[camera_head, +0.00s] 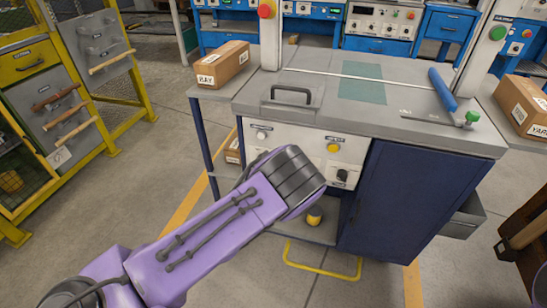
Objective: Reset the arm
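My purple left arm (215,235) comes in from the lower left and reaches up toward the front of the grey-topped workbench (300,115). It ends in view at a dark ribbed joint (288,178), in front of the bench's control panel. No gripper fingers show beyond this joint, so I cannot see what the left gripper does. My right arm and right gripper are not in view.
The bench has a dark handle (291,92), a blue bar (443,89) and a blue cabinet (405,195). Cardboard boxes stand at left (222,65) and right (524,104). A yellow tool rack (70,80) is at left. Open floor lies between.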

